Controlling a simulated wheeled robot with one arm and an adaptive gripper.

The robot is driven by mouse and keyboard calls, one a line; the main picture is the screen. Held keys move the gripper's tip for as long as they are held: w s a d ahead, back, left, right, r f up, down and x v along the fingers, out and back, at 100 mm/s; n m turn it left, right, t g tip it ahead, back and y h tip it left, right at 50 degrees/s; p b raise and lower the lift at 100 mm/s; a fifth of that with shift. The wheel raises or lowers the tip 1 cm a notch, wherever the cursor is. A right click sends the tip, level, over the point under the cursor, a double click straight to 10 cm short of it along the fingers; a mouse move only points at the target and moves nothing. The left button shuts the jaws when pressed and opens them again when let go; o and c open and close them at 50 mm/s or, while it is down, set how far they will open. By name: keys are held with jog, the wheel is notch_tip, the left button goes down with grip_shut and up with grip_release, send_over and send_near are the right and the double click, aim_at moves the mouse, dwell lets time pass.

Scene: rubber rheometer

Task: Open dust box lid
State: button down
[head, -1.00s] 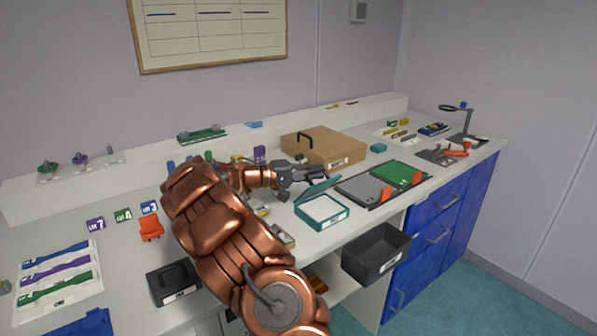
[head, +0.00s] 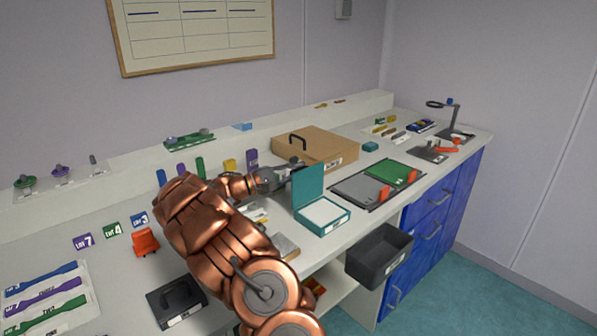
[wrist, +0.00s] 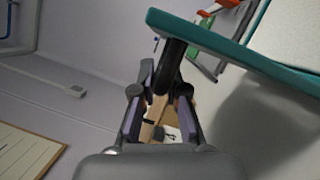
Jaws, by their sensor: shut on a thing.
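The teal dust box (head: 322,222) sits on the bench with a white inside showing. Its teal lid (head: 309,186) stands close to upright at the box's back left side. My gripper (head: 290,168) is at the lid's upper left edge. In the wrist view my gripper (wrist: 158,110) is shut on a dark tab (wrist: 172,62) that meets the teal lid (wrist: 215,42). The exact contact at the fingertips is partly hidden.
A brown cardboard box (head: 330,146) with a black handle stands just behind my gripper. Grey and green plates (head: 365,187) lie right of the dust box. A black open bin (head: 378,262) is in front, below the bench top. Small coloured labels and tools lie around.

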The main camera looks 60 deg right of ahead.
jog(key=shift+w+d, duration=0.1)
jog(key=shift+w, duration=0.05)
dwell(0.4)
jog(key=c, duration=1.2)
grip_release()
jog(key=shift+f, duration=0.1)
jog(key=v, duration=0.7)
jog(key=shift+w, duration=0.15)
